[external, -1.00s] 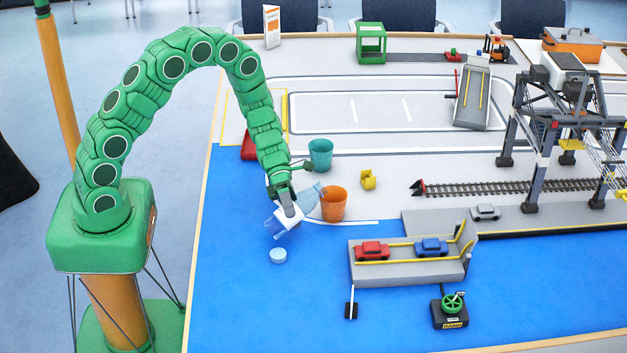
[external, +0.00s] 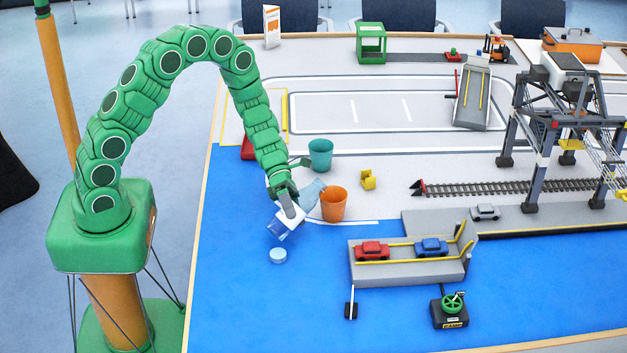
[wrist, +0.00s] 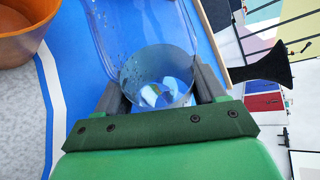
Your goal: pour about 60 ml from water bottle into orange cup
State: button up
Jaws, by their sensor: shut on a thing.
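My gripper (external: 290,206) is shut on the clear water bottle (external: 312,194), which is held tilted above the table. One end of the bottle points up and right to the orange cup (external: 334,204); the other end hangs lower left. I cannot tell whether any water is leaving it. In the wrist view the fingers (wrist: 158,92) sit on both sides of the see-through bottle (wrist: 145,35). The orange cup (wrist: 22,40) stands upright at the upper left there, its inside not clearly seen.
A pale blue disc (external: 278,256) lies on the blue surface below the bottle. A teal cup (external: 320,154) stands behind the orange cup. A yellow piece (external: 368,180) is to its right. A grey ramp (external: 410,272) with red and blue cars stands in front right.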

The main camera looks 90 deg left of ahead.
jog(key=shift+w+a+r+m+t, duration=0.15)
jog(key=shift+w+r+m+t, duration=0.25)
jog(key=shift+r+m, duration=0.1)
jog(key=shift+w+a+r+m+t+y, duration=0.25)
jog(key=shift+w+m+t+y, duration=0.15)
jog(key=shift+m+t+y, duration=0.25)
jog(key=shift+s+d+m+t+b, duration=0.1)
jog(key=shift+m+t+b, duration=0.2)
jog(key=shift+m, duration=0.25)
jog(key=shift+r+m+t+y, duration=0.15)
jog(key=shift+m+t+y, duration=0.2)
jog(key=shift+m+t, duration=0.15)
jog(key=shift+m+t+y, duration=0.4)
jog(key=shift+m+t, duration=0.25)
jog(key=shift+m, duration=0.15)
jog(key=shift+w+a+f+m+t, duration=0.25)
jog(key=shift+a+m+t, duration=0.05)
jog(key=shift+a+m, duration=0.1)
jog(key=shift+r, duration=0.1)
dwell(0.3)
